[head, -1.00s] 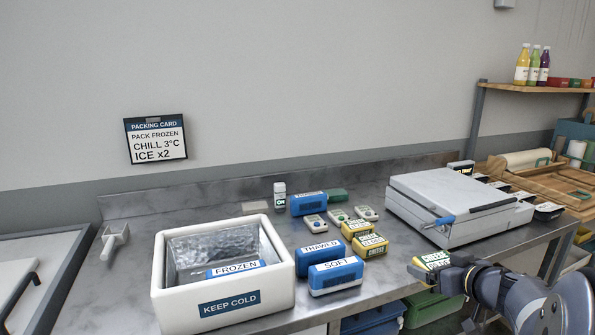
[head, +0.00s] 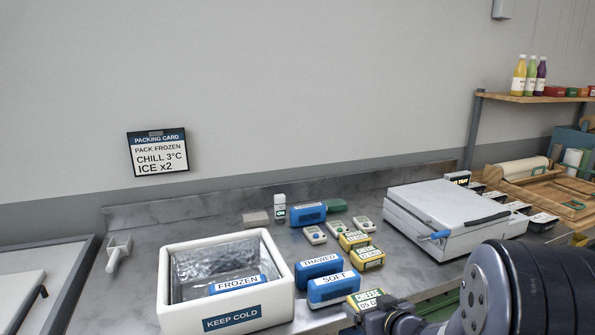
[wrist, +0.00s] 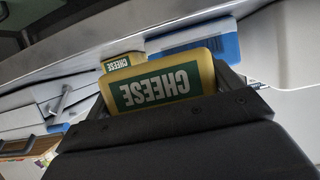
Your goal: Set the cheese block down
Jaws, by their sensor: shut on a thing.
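My gripper (head: 366,312) is shut on a yellow cheese block (head: 368,298) with a green and white label, low at the counter's front edge, right of the blue pack marked SOFT. In the wrist view the held cheese block (wrist: 165,84) sits between the fingers with its CHEESE label upside down. Two other cheese blocks lie on the counter, one (head: 354,239) behind the other (head: 368,258). Whether the held block touches anything below is hidden by my gripper and arm.
A white KEEP COLD box (head: 170,320) holds a blue FROZEN pack (head: 237,285). Blue THAWED (head: 318,265) and SOFT (head: 333,288) packs stand right of it. A grey lidded machine (head: 440,215) stands to the right. Bare counter (head: 405,270) shows between.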

